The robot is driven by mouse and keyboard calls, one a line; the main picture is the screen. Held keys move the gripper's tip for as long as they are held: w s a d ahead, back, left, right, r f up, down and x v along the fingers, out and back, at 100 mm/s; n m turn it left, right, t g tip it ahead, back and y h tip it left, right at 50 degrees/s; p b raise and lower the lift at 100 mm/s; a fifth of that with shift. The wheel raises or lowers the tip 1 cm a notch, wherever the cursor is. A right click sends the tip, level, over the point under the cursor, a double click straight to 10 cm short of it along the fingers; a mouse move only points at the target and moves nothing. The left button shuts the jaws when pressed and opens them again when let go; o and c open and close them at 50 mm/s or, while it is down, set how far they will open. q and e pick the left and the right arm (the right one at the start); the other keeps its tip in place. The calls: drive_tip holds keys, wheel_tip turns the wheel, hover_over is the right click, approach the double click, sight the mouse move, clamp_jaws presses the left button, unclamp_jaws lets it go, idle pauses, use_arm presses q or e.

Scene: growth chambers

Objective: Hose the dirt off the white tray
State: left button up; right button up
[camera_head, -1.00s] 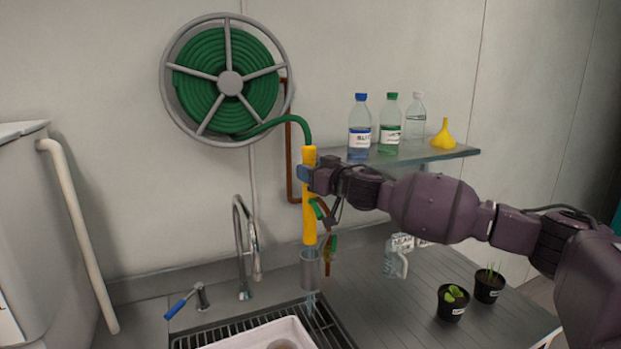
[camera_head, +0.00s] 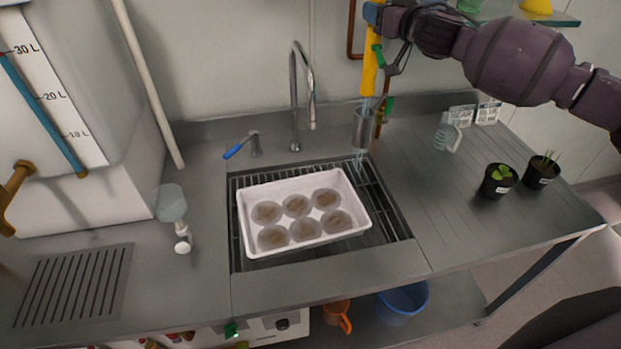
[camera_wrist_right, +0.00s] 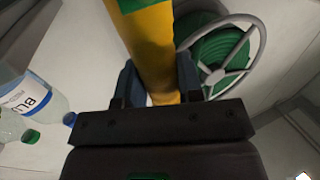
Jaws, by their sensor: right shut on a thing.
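The white tray (camera_head: 352,226) lies on the sink grate. Several round brown dirt patches (camera_head: 297,205) cover its floor. The yellow hose wand (camera_head: 370,72) hangs upright above the sink's back right, its grey nozzle (camera_head: 362,128) pointing down. Pale streaks like water fall from the nozzle behind the tray's back right corner, not onto the patches. My right gripper (camera_head: 374,14) is shut on the wand at the top of the head view. The wand also shows between the fingers in the right wrist view (camera_wrist_right: 150,50). My left gripper is out of view.
A tap (camera_head: 296,100) and a blue-handled lever (camera_head: 240,146) stand behind the sink. The green hose reel (camera_wrist_right: 218,55) shows in the wrist view. The counter's right front is clear.

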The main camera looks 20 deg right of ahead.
idle(0.4)
drive_tip(key=shift+s, duration=0.25)
drive_tip(key=shift+s+a+b, duration=0.15)
drive_tip(key=shift+s+b, duration=0.6)
drive_tip(key=shift+s, duration=1.95)
drive_tip(key=s+b, duration=0.2)
drive_tip(key=s, duration=1.1)
drive_tip(key=shift+a, duration=0.4)
